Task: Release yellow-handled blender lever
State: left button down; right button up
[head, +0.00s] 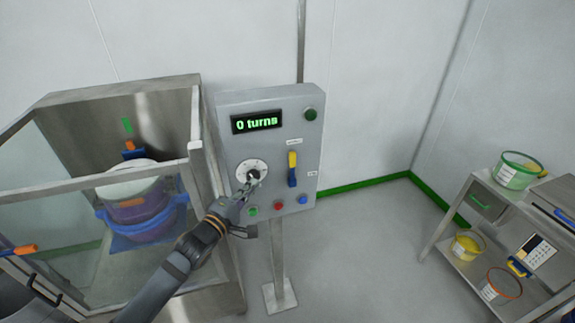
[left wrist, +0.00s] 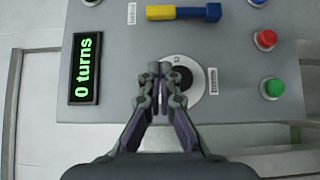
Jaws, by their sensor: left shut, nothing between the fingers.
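The yellow-handled lever (head: 292,168) is on the right part of the grey control panel (head: 230,105). Its yellow end is up and its blue part is below. In the left wrist view the lever (left wrist: 183,13) lies across the top, clear of the fingers. My left gripper (head: 252,182) is shut with nothing in it. In the left wrist view the gripper (left wrist: 160,72) is in front of the black-centred dial (left wrist: 196,80) and partly hides it; I cannot tell whether it touches. My right gripper is not in view.
The display (head: 257,122) reads "0 turns". Green, red and blue buttons (head: 278,207) line the panel's bottom. A glass-sided enclosure (head: 100,188) with a drum (head: 140,205) stands left. A steel cart (head: 450,215) with tubs stands right.

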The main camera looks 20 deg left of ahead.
pick_arm(q)
jog(key=shift+a, duration=0.1)
jog(key=shift+w+f, duration=0.1)
jog(key=b, duration=0.4)
send_near(288, 158)
jog(key=w, duration=0.1)
jog(key=w+a, duration=0.2)
jog(key=shift+w, duration=0.25)
jog(key=shift+w+d+p, duration=0.35)
jog(key=shift+d, duration=0.2)
jog(key=shift+w+d+p, duration=0.3)
jog(key=shift+d, duration=0.25)
jog(key=shift+w+d, duration=0.2)
jog(key=shift+d, duration=0.3)
jog(key=shift+w, duration=0.1)
